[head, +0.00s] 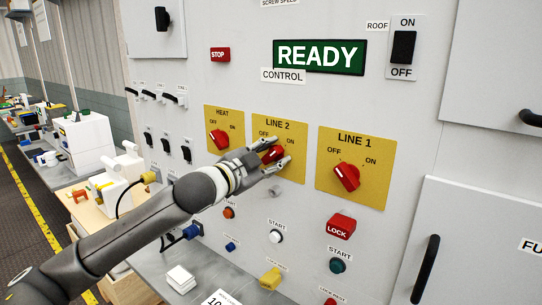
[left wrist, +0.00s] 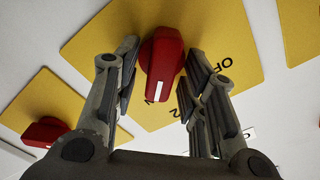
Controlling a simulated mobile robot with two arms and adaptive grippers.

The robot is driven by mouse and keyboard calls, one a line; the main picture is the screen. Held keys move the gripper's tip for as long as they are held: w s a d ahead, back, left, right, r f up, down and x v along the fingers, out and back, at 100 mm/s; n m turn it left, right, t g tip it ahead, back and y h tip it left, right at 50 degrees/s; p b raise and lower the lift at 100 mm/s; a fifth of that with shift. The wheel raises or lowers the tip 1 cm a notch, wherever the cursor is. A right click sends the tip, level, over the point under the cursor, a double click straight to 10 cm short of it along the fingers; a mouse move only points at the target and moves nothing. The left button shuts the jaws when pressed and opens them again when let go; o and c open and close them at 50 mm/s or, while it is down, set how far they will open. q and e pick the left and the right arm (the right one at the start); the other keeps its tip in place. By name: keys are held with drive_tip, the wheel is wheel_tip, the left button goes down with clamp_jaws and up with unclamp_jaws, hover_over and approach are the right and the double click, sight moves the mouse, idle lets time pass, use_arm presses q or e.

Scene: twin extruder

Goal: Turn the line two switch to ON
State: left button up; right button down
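The line 2 switch is a red rotary knob (head: 272,154) on a yellow plate (head: 294,172) labelled LINE 2, with OFF and ON marked above the knob. My left gripper (head: 275,163) is at this knob and partly covers it in the head view. In the left wrist view the red knob (left wrist: 162,58), with a white mark on its edge, stands between the two spread fingers of my left gripper (left wrist: 158,85). The fingers are on either side of the knob; firm contact cannot be told. The plate's lettering is partly hidden there. My right gripper is not in view.
The HEAT knob (head: 218,138) is on the left and the LINE 1 knob (head: 346,177) on the right, each on a yellow plate. A red LOCK button (head: 340,227) and START buttons sit below. A green READY sign (head: 319,56) is above. Cabinet handles (head: 425,268) stick out at right.

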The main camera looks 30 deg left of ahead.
use_arm(q)
drive_tip(key=shift+s, duration=0.1)
drive_tip(key=shift+s+a+f, duration=0.15)
drive_tip(key=shift+s, duration=0.5)
drive_tip(key=s, duration=1)
drive_tip(key=shift+s+a, duration=0.25)
drive_tip(key=shift+a, duration=0.1)
idle(0.6)
